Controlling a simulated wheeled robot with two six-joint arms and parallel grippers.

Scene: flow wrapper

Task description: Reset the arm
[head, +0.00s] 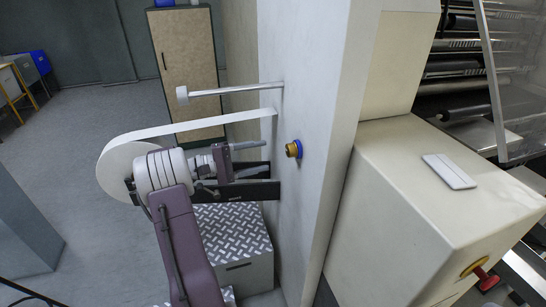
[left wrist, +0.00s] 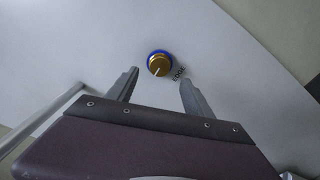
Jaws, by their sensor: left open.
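My left arm comes up from the bottom of the head view. My left gripper (head: 258,161) points right towards the machine's pale side panel (head: 310,120). In the left wrist view my left gripper (left wrist: 154,84) is open, with two grey fingers spread and nothing between them. A gold knob with a blue ring (head: 293,149) sits on the panel, a little beyond the fingertips. In the left wrist view the knob (left wrist: 159,64) lies ahead between the finger lines, apart from both, with dark lettering beside it. My right gripper is not in view.
A white film roll (head: 118,168) stands close behind my left wrist, its web running to the panel. A rod with a white end (head: 230,90) juts out above. A treadplate step (head: 236,235) lies below. A cream housing with a red handle (head: 486,281) is at right.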

